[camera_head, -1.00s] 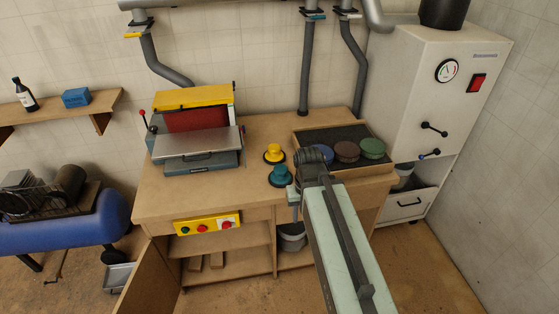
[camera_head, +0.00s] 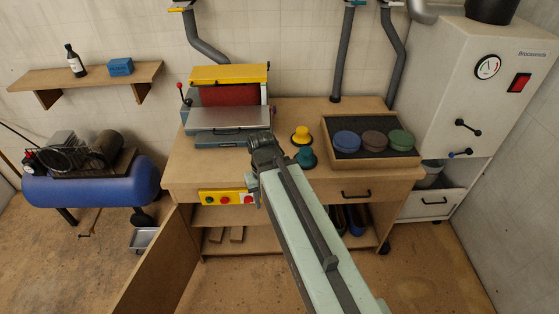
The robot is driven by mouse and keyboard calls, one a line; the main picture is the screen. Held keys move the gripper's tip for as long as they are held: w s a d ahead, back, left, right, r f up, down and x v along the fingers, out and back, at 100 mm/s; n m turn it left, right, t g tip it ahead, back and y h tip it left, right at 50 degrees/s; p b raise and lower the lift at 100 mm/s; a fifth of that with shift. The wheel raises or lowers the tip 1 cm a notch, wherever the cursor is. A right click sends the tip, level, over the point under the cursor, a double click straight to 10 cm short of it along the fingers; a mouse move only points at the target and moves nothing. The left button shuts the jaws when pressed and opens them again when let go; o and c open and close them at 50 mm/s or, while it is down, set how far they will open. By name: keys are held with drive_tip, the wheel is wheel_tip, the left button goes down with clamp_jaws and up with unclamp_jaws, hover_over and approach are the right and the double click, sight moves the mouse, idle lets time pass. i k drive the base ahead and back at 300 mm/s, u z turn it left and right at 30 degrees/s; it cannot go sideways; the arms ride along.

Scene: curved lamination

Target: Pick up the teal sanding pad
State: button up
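The teal sanding pad (camera_head: 305,157) stands near the front edge of the wooden workbench (camera_head: 190,173), with a round knob on a dark round base. A similar yellow pad (camera_head: 301,136) stands just behind it. My arm reaches up from the lower right, and my gripper (camera_head: 258,146) is at its far end. It appears left of the teal pad in the picture, apart from it. Its fingers are dark and partly hidden by my arm, so I cannot tell whether they are open.
A sanding machine (camera_head: 228,118) with a yellow top stands on the bench at left. A shallow wooden tray (camera_head: 372,160) at right holds blue, brown and green discs. A white cabinet (camera_head: 470,80) stands further right. An open wooden door (camera_head: 160,265) juts out front left.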

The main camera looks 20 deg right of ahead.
sight(306, 160)
drive_tip(key=u, duration=0.7)
drive_tip(key=i, duration=1)
drive_tip(key=z, duration=0.05)
